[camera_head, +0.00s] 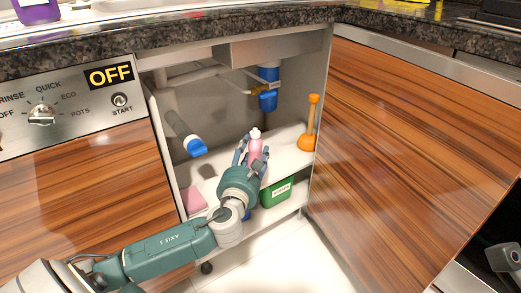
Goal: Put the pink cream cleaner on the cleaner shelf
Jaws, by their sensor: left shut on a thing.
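The pink cream cleaner (255,147) is a small pink bottle with a pale cap. It stands roughly upright in the fingers of my left gripper (249,152), inside the open cabinet under the sink. My left gripper is shut on it, and its fingers hide part of the bottle. The cabinet has a white shelf (285,160); the bottle is over or at this shelf, and I cannot tell whether it touches it.
An orange plunger (309,130) stands at the shelf's right end. A pink item (193,199) lies at the left. A green box (276,192) is below the shelf. Pipes and a blue filter (268,88) hang above. A wood-grain panel (400,140) bounds the right.

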